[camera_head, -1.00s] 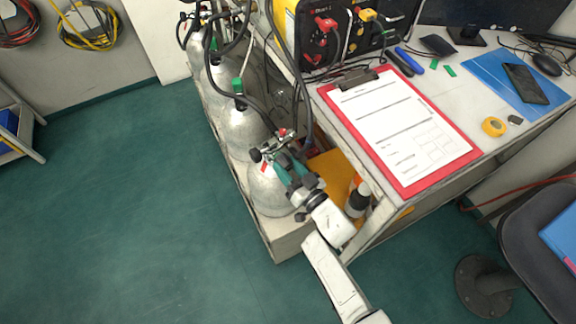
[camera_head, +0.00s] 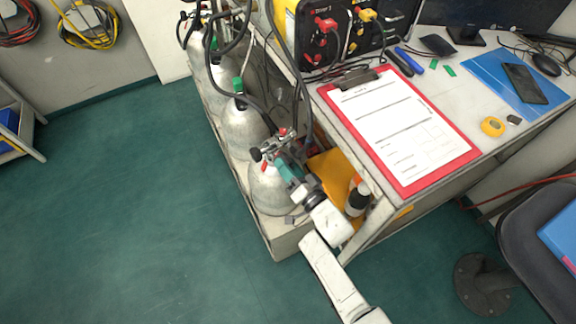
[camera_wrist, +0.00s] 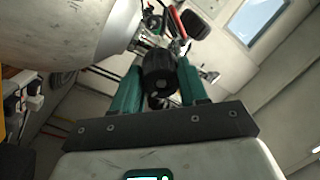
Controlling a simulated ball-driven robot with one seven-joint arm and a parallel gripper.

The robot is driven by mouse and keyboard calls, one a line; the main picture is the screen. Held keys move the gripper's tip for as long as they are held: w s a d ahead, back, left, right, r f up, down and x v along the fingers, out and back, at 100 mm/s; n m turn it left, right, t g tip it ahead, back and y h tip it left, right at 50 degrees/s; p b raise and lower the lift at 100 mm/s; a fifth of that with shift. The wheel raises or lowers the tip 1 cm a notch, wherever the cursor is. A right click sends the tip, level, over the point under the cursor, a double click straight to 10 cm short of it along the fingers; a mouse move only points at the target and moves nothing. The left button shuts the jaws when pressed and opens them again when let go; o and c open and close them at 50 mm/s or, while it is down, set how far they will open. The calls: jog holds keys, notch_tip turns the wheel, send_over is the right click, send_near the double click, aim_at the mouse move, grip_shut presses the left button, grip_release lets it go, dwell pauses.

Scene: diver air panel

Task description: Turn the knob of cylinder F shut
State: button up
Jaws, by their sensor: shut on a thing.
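The nearest silver cylinder (camera_head: 268,192) stands at the end of a row, and its valve carries hoses and fittings; I cannot read a letter on it. My gripper (camera_head: 287,171) is at this valve, coming from the lower right. In the wrist view, the black knob (camera_wrist: 159,76) sits between my two teal fingers, with a finger on each side. My gripper (camera_wrist: 160,84) is shut on this knob. The cylinder's rounded body (camera_wrist: 70,30) fills the upper left there. In the head view my gripper mostly hides the knob.
More cylinders (camera_head: 241,130) stand behind in the same row, with black hoses looping above. A desk with a red clipboard (camera_head: 401,130) is close on the right. A bottle (camera_head: 357,198) stands beside my arm below the desk edge. The green floor at left is clear.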

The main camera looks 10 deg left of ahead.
jog(key=shift+f, duration=0.15)
jog(key=o, duration=1.1)
jog(key=shift+c, duration=0.2)
jog(key=p+v, duration=0.3)
jog(key=v, duration=0.8)
jog(key=shift+p, duration=0.3)
